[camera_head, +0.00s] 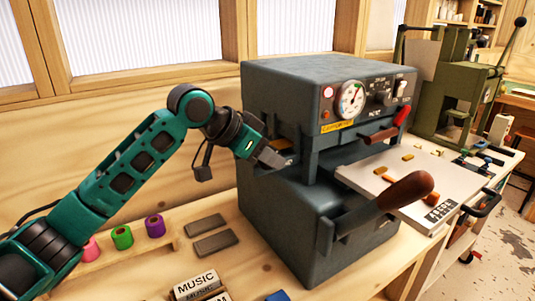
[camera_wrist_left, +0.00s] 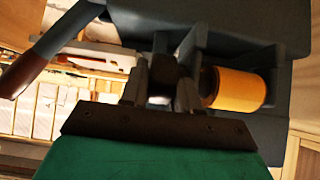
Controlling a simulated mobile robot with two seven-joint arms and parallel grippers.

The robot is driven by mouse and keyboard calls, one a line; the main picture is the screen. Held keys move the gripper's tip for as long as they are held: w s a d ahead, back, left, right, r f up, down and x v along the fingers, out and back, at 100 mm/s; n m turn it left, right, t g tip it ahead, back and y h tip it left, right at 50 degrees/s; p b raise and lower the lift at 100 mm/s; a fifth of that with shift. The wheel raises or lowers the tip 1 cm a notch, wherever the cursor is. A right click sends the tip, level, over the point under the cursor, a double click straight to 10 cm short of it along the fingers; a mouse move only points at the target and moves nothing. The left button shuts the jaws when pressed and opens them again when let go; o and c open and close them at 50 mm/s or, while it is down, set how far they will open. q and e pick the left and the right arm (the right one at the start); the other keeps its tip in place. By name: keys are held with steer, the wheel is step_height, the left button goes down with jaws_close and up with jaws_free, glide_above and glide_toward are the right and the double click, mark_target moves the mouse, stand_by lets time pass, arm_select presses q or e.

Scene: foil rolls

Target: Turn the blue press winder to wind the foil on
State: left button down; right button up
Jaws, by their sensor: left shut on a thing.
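The blue-grey press (camera_head: 285,215) stands on the wooden bench in the middle of the head view. My left gripper (camera_head: 284,161) reaches its left side from the left. In the left wrist view, the fingers of my left gripper (camera_wrist_left: 162,92) are shut on a small dark part on the press side, which looks like the winder (camera_wrist_left: 168,70). A gold foil roll (camera_wrist_left: 238,88) sits in the press just right of the fingers. The winder is mostly hidden behind my gripper in the head view. My right gripper is not in view.
Pink (camera_head: 91,249), green (camera_head: 122,237) and purple (camera_head: 155,226) rolls stand in a wooden rack at left. Grey bars (camera_head: 214,242) and a MUSIC block (camera_head: 196,284) lie before the press. A brown-handled lever (camera_head: 403,191) juts out front. A green press (camera_head: 455,95) stands behind right.

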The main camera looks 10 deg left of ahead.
arm_select(q)
steer(key=g+y, duration=0.4)
steer(key=shift+w+d+r, duration=0.1)
steer(key=shift+d, duration=0.05)
steer(key=g+y, duration=0.3)
steer(key=shift+g+y, duration=0.4)
steer(key=shift+f, duration=0.2)
stand_by(0.3)
steer(key=c, duration=0.9)
jaws_free()
steer(key=shift+c, duration=0.2)
